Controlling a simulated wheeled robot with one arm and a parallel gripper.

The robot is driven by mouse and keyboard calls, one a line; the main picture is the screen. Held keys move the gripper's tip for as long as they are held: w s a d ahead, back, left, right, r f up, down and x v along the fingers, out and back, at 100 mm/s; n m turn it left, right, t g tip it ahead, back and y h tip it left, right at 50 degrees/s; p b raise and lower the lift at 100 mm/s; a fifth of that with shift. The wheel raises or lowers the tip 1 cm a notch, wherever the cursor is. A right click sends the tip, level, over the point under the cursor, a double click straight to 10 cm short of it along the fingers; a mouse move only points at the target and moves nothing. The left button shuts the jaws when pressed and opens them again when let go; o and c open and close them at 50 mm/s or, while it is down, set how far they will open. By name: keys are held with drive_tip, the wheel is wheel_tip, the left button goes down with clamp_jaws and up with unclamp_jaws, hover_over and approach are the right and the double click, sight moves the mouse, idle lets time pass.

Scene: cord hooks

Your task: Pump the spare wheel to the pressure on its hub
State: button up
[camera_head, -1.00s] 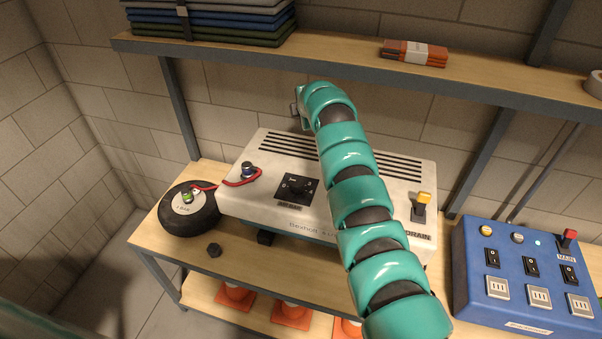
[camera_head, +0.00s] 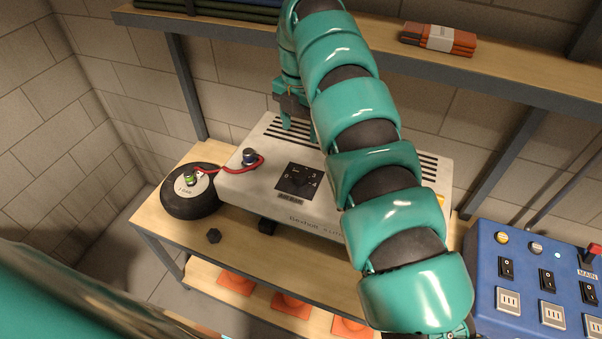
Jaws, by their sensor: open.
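The spare wheel (camera_head: 190,203) lies flat at the left end of the bench, with a label on its hub that seems to read "1 bar". A red hose (camera_head: 219,170) joins its valve (camera_head: 190,178) to a dark blue-topped fitting (camera_head: 249,157) on the white compressor (camera_head: 250,190). The compressor's black dial (camera_head: 298,180) shows numbers; I cannot read its setting exactly. My gripper (camera_head: 299,125) is open and empty, pointing down over the compressor's vented back part, above and behind the dial. My arm hides the compressor's right side, including most of the yellow-topped drain lever.
A blue panel (camera_head: 525,280) with switches, sockets and a red MAIN lever (camera_head: 591,254) stands at the right. A shelf (camera_head: 520,75) with an orange bundle (camera_head: 438,39) runs above. A small black cap (camera_head: 214,236) lies on the bench (camera_head: 180,240). Orange cones (camera_head: 291,305) stand below.

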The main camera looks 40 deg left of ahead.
drive_tip(key=b, duration=0.3)
hover_over(300, 172)
wheel_tip(300, 172, down, 5)
wheel_tip(300, 172, down, 10)
drive_tip(key=shift+f, duration=0.2)
drive_tip(key=c, duration=1)
drive_tip(key=shift+o, duration=0.2)
